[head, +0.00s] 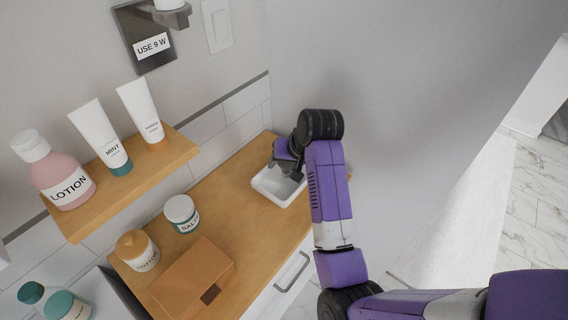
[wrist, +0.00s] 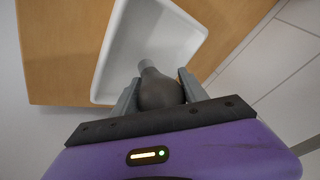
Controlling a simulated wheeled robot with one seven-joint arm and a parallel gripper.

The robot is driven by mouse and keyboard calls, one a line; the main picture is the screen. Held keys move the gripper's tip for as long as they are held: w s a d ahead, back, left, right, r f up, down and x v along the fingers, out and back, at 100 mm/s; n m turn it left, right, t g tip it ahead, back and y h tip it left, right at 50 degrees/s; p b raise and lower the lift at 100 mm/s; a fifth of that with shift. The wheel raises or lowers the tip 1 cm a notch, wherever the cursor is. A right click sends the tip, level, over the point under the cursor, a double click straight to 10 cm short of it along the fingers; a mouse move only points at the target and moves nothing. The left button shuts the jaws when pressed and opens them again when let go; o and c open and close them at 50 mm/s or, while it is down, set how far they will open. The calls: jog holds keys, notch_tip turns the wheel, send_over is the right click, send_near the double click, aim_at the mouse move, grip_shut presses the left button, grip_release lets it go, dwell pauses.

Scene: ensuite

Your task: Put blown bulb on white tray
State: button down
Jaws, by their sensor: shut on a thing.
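The blown bulb (wrist: 160,88) is dark grey with a paler grey base. My gripper (wrist: 158,95) is shut on it, with one finger on each side. In the wrist view the bulb's base points over the white tray (wrist: 112,62). I cannot tell whether the bulb touches the tray. In the head view the white tray (head: 268,189) sits at the far end of the wooden counter, and my gripper (head: 285,165) is over it. The bulb is hidden there by my gripper and arm.
A wall shelf (head: 130,185) holds a pink lotion bottle (head: 62,178) and two tubes. A wall fixture labelled "USE 9 W" (head: 150,46) is above.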

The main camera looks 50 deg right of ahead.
jog(key=shift+f, duration=0.2)
jog(key=shift+f, duration=0.15)
jog(key=c, duration=0.6)
grip_release()
